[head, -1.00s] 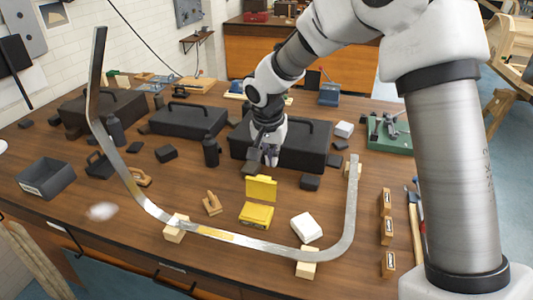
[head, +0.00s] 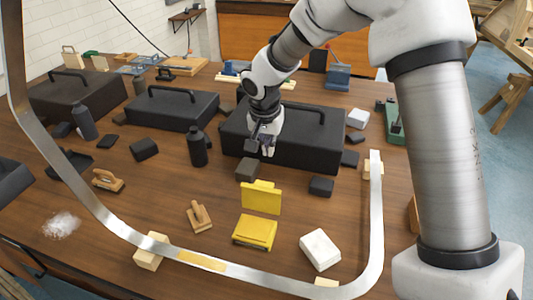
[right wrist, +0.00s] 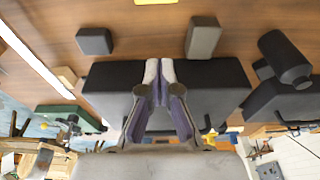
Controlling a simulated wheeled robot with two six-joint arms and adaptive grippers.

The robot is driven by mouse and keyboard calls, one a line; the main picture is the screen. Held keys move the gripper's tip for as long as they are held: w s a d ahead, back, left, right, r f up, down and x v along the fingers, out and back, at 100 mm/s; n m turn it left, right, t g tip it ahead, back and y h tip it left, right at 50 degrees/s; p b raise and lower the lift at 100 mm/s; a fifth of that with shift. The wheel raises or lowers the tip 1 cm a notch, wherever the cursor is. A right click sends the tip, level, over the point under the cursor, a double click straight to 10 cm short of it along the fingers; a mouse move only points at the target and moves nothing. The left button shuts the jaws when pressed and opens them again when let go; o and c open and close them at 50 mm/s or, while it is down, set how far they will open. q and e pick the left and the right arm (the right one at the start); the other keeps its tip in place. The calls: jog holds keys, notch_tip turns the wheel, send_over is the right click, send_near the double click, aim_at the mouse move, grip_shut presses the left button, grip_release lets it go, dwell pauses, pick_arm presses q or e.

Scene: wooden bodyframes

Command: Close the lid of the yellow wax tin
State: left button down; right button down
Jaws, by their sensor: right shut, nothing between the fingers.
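The yellow wax tin (head: 254,232) sits on the wooden bench in the middle of the head view. Its lid (head: 261,198) stands up, open, at the far side of the tin. My right gripper (head: 265,150) is shut and empty, above the bench behind the lid and in front of a black toolbox. In the right wrist view the gripper's fingers (right wrist: 160,68) are together, and a yellow strip of the tin or its lid (right wrist: 155,2) shows at the top edge. My left gripper is not in view.
A bent metal strip (head: 120,226) curves around the tin on wooden blocks. A white block (head: 320,249) lies right of the tin, a wooden float (head: 199,216) left. The black toolbox (head: 313,147), a black bottle (head: 197,147) and several dark blocks stand behind.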

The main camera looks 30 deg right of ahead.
aim_at(263, 195)
notch_tip(263, 195, down, 7)
jog(key=s+a+p, duration=0.1)
jog(key=p, duration=0.2)
jog(key=shift+s+a+f, duration=0.2)
jog(key=shift+a, duration=0.1)
